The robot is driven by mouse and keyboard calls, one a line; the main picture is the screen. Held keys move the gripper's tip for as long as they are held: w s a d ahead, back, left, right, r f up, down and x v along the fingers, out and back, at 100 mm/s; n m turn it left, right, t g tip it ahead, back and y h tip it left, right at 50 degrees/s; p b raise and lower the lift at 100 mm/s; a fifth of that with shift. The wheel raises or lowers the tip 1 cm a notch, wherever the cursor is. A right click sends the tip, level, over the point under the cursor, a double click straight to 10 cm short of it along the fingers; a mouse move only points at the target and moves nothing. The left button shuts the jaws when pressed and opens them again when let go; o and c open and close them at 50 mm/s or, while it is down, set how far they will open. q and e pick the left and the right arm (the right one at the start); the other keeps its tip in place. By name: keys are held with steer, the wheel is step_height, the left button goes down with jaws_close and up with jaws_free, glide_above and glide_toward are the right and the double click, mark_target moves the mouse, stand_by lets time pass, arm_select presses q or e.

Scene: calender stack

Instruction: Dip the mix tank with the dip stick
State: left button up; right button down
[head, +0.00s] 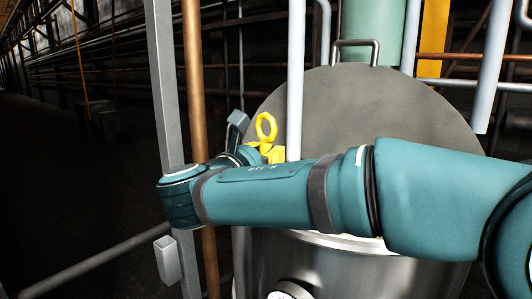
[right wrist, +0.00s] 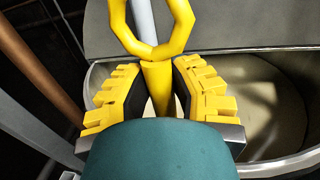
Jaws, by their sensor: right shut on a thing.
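The dip stick's yellow ring handle (head: 266,127) stands up at the left side of the mix tank (head: 400,262) in the head view. In the right wrist view the ring (right wrist: 153,48) is at the top, with a yellow grip (right wrist: 158,88) below it. My right gripper (right wrist: 159,92) is shut on this grip, one ridged yellow finger on each side. The stick below the grip is hidden by my wrist. In the right wrist view the tank's open part (right wrist: 255,115) lies to the right of the gripper, beside a flat grey lid (right wrist: 240,25). My left gripper is out of view.
A pale vertical pipe (head: 296,75) stands close beside the ring. A copper pipe (head: 194,85) and a grey post (head: 161,80) rise to the left, with a small pale box (head: 167,260) at the post. A loop handle (head: 357,43) is at the lid's far edge.

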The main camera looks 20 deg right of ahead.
steer(key=shift+f+b, duration=0.4)
steer(key=shift+f, duration=0.35)
stand_by(0.7)
steer(key=shift+r, duration=0.15)
stand_by(0.4)
step_height(320, 180, up, 3)
steer(key=p, duration=0.3)
steer(key=shift+r, duration=0.2)
step_height(320, 180, up, 21)
steer(key=shift+r, duration=0.2)
stand_by(0.8)
stand_by(0.4)
